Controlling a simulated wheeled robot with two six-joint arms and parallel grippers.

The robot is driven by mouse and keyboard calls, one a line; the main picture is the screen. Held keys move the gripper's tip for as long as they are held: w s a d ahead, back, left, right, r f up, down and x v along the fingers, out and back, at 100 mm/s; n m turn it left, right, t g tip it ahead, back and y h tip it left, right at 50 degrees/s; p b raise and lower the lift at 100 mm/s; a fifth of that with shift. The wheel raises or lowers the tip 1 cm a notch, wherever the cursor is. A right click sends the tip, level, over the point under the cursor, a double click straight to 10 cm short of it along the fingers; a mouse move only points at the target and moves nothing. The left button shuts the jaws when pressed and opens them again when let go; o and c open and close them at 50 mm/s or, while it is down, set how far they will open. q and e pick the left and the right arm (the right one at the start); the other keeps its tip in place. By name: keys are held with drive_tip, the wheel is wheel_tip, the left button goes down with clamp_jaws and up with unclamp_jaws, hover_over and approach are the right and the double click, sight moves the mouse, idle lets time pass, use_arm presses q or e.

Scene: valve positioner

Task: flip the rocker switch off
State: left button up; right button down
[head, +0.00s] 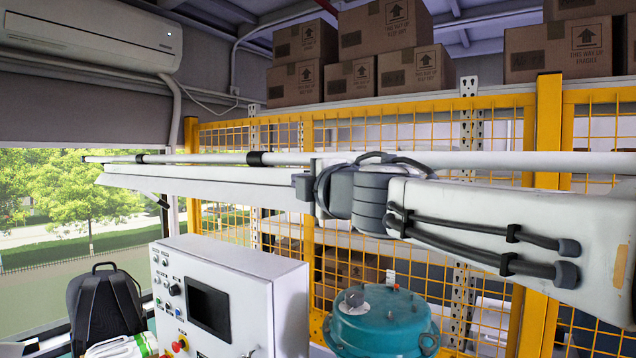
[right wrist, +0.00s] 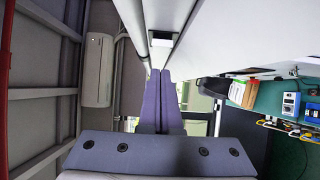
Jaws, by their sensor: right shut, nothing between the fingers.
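A white control box (head: 240,280) stands below my right arm in the head view, its front panel facing left. The panel carries a dark screen (head: 207,307), a black knob (head: 174,290), a red button (head: 180,345) and small coloured lamps or buttons. I cannot pick out the rocker switch for certain. My right gripper (head: 105,178) reaches left above the box, apart from it. Its long pale fingers lie together, shut and empty; they also show in the right wrist view (right wrist: 162,75). My left gripper is not in view.
A long horizontal pipe (head: 210,158) runs just above my right gripper. A teal round vessel (head: 382,325) stands right of the box, before a yellow mesh fence (head: 549,130). A backpack (head: 105,305) is at left. A blue-fronted device (right wrist: 291,105) shows in the right wrist view.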

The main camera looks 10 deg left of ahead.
drive_tip(key=s+d, duration=0.3)
drive_tip(key=s, duration=0.8)
drive_tip(key=shift+b, duration=0.4)
drive_tip(key=s+d+f+m+g+h+b, duration=0.1)
drive_tip(key=d+f+m+g+h+b, duration=0.15)
drive_tip(key=f, duration=0.85)
drive_tip(key=d+f+m+g+h+b, duration=0.1)
drive_tip(key=d+f+m+h+b, duration=0.2)
drive_tip(key=f, duration=0.7)
drive_tip(key=s+d+f+m+g+h+b, duration=0.15)
drive_tip(key=f+m, duration=0.35)
drive_tip(key=f, duration=0.6)
drive_tip(key=s+d+f+m+g+h+b, duration=0.1)
drive_tip(key=s+d+f+m+g, duration=0.2)
drive_tip(key=s+f, duration=0.5)
drive_tip(key=s+d+f+m+g+h+b, duration=0.1)
drive_tip(key=s+d+f+m+g, duration=0.3)
drive_tip(key=s+f, duration=0.5)
wheel_tip(320, 180, down, 4)
drive_tip(key=d+g+b, duration=0.1)
drive_tip(key=g, duration=0.1)
drive_tip(key=shift+s+d+f+g+h, duration=0.2)
drive_tip(key=shift+g+h, duration=0.1)
